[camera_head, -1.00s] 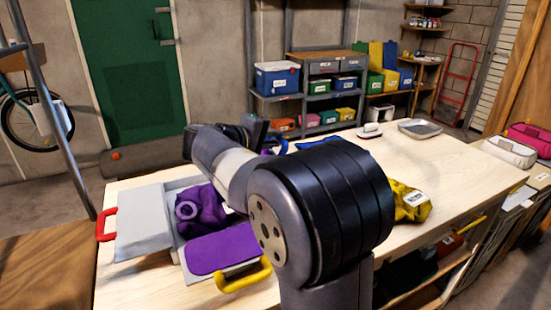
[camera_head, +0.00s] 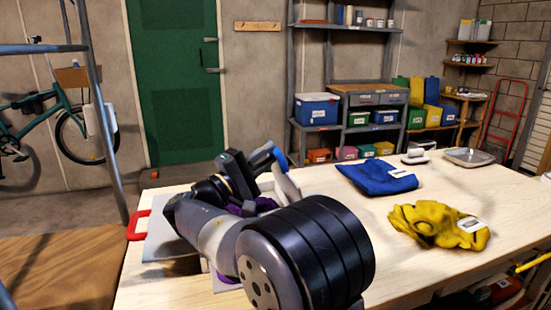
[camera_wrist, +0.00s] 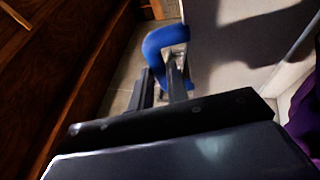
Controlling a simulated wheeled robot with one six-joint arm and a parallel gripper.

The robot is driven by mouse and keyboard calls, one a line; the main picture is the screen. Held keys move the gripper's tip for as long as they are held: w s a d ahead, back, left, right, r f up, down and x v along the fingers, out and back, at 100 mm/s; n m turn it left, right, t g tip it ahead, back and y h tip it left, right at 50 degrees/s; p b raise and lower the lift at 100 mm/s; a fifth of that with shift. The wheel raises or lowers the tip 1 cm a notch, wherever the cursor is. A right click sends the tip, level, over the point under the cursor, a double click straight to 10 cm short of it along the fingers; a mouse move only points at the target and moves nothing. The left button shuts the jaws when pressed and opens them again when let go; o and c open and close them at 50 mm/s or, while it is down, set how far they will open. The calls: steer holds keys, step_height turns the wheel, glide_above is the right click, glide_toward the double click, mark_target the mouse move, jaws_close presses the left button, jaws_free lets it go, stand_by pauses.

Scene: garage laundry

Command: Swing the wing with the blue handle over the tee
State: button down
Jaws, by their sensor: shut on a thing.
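The blue handle (camera_head: 274,153) is at the end of a pale grey wing (camera_head: 288,188) that stands raised and tilted above the table, partly hidden by my arm. My gripper (camera_head: 250,170) is shut on this handle. In the wrist view, my gripper (camera_wrist: 164,78) has its fingers at the blue handle (camera_wrist: 158,42), with the grey wing (camera_wrist: 245,45) to the right. The purple tee (camera_head: 264,204) is mostly hidden behind my arm; a purple part (camera_wrist: 306,120) shows at the wrist view's right edge. The red-handled wing (camera_head: 165,240) lies flat at the left.
The red handle (camera_head: 137,224) is near the table's left edge. A folded blue cloth (camera_head: 378,178) and a crumpled yellow cloth (camera_head: 438,224) lie on the table (camera_head: 350,212) to the right. An iron (camera_head: 416,154) and a grey tray (camera_head: 468,156) stand farther back.

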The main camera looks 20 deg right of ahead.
steer(key=shift+a+f, duration=0.55)
steer(key=shift+f, duration=0.2)
steer(key=c, duration=1.6)
jaws_free()
steer(key=shift+d, duration=0.1)
steer(key=shift+c, duration=0.2)
steer(key=s+a+p, duration=0.1)
steer(key=s+a, duration=0.2)
steer(key=a, duration=0.4)
steer(key=s+a+f+p, duration=0.1)
steer(key=s+a, duration=0.2)
steer(key=a, duration=0.5)
steer(key=shift+s+a, duration=0.25)
steer(key=shift+s, duration=0.15)
